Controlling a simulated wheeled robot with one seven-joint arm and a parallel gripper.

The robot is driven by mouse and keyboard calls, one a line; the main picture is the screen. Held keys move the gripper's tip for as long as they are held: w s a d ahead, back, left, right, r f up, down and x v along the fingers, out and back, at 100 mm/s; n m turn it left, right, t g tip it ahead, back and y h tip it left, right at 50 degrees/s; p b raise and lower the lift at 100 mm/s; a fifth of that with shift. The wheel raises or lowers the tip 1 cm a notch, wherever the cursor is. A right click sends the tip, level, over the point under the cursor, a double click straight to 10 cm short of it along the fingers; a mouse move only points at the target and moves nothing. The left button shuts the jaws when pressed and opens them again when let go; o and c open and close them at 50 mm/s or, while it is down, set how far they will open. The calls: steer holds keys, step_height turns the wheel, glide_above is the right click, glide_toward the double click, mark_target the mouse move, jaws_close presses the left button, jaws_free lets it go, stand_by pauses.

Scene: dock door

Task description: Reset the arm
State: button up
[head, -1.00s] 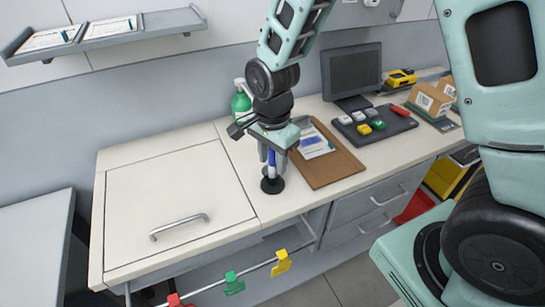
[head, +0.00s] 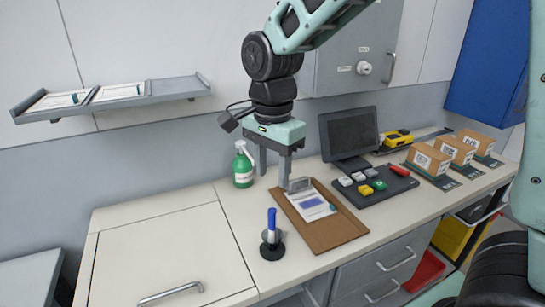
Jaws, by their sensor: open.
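My gripper (head: 275,184) is open and empty, pointing down above the counter near the back edge of the brown clipboard (head: 325,237). A blue marker (head: 271,222) stands upright in a round black holder (head: 272,247) on the counter, in front and to the left of my gripper. The gripper is apart from the marker. The clipboard carries a paper sheet with a blue patch and a metal clip; my fingers partly overlap the clip in this view, and I cannot tell whether they touch it.
A green spray bottle (head: 242,168) stands left of my gripper. A monitor (head: 349,136), a dark button panel (head: 378,186) and several cardboard boxes (head: 428,159) are to the right. A wall shelf (head: 177,89) hangs at the left. The left counter top (head: 165,250) is clear.

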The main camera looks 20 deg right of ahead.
steer(key=s+a+f+n, duration=0.2)
steer(key=s+a+n, duration=0.1)
steer(key=s+n, duration=0.7)
steer(key=s+a+f+n+b, duration=0.1)
steer(key=s+a+f+n, duration=0.2)
steer(key=s+n, duration=0.7)
steer(key=shift+a+f+n+y, duration=0.15)
steer(key=shift+f+n+y, duration=0.2)
steer(key=shift+n, duration=0.15)
